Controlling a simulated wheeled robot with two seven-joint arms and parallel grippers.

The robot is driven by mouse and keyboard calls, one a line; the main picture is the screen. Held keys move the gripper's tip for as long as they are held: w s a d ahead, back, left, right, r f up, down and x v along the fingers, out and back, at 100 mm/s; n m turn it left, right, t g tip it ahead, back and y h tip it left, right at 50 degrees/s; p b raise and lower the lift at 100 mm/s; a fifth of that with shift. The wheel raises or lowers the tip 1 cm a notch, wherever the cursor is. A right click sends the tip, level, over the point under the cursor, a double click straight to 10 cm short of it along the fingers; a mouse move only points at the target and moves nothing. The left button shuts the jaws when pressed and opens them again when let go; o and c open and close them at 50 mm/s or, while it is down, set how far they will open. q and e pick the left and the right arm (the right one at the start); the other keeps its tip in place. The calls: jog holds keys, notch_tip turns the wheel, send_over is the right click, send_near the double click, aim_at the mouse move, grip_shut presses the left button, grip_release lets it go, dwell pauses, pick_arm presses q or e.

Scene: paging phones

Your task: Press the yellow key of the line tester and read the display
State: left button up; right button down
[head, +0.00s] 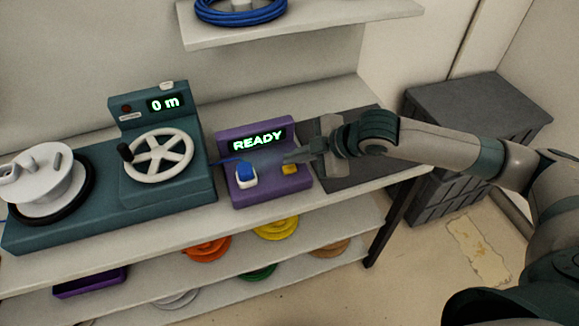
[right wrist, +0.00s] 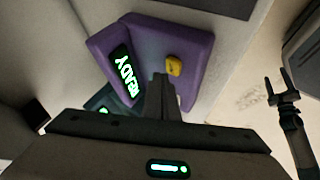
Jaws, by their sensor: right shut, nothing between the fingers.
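The purple line tester (head: 263,190) stands on the bench, and its green display (head: 258,140) reads READY. Its yellow key (head: 290,169) is at the right of its front deck. A blue plug (head: 244,171) with a blue lead sits at the deck's left. My right gripper (head: 289,158) is shut and empty, with its tips just above and behind the key. In the right wrist view the key (right wrist: 173,66) is beside the fingertips (right wrist: 160,80), with a small gap in the picture. My left gripper (right wrist: 280,85) shows open at the right of that view, away from the tester.
A teal winder with a handwheel (head: 158,157) and a 0 m display (head: 163,103) stands left of the tester. A dark mat (head: 345,172) lies to its right. A shelf (head: 310,22) with a blue coil (head: 241,14) is above. A grey crate (head: 480,110) stands right.

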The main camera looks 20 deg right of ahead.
dwell(0.9)
jog(key=shift+f, duration=0.15)
jog(key=shift+f, duration=0.2)
jog(key=shift+f, duration=0.1)
dwell(0.4)
jog(key=shift+f, duration=0.45)
dwell(0.8)
jog(key=shift+r+p, duration=0.9)
jog(key=shift+p, duration=0.4)
